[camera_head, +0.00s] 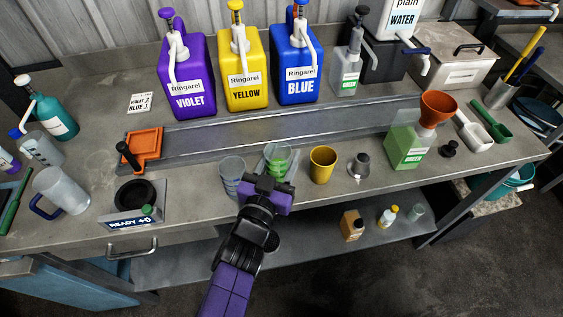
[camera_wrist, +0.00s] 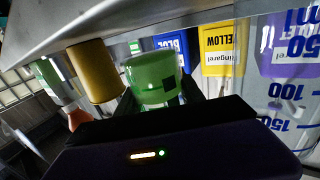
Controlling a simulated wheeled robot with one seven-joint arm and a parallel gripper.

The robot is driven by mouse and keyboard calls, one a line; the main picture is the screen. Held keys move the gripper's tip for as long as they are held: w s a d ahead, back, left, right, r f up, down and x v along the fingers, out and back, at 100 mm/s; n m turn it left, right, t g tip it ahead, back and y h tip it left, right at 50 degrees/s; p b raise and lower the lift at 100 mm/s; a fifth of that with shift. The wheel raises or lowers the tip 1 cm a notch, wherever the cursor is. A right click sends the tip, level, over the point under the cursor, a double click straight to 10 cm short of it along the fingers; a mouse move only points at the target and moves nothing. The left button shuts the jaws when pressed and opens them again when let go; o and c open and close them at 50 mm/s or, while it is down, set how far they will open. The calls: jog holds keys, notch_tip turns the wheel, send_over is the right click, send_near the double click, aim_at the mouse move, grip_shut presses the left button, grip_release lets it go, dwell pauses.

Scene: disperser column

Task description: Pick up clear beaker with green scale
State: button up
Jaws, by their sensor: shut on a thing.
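The clear beaker with green scale (camera_head: 277,155) is near the front edge of the bench, between a clear blue-marked beaker (camera_head: 230,168) and a yellow cup (camera_head: 322,164). My gripper (camera_head: 270,180) reaches it from the front and hides its lower part. In the wrist view the green-marked beaker (camera_wrist: 152,76) sits between the two dark fingers, and my gripper (camera_wrist: 158,95) is shut on it. I cannot tell whether its base touches the bench. The blue-marked beaker (camera_wrist: 285,95) is close on the right of the wrist view, and the yellow cup (camera_wrist: 94,70) is on the left.
Violet (camera_head: 188,80), yellow (camera_head: 240,70) and blue (camera_head: 296,72) pump jugs stand behind a metal channel (camera_head: 260,125). A small metal piece (camera_head: 358,166) and a green-filled container (camera_head: 403,148) with an orange funnel (camera_head: 437,106) are to the right. A READY stand (camera_head: 133,220) is at left.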

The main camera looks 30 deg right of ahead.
notch_tip(320, 180, up, 17)
jog(key=shift+r, duration=0.15)
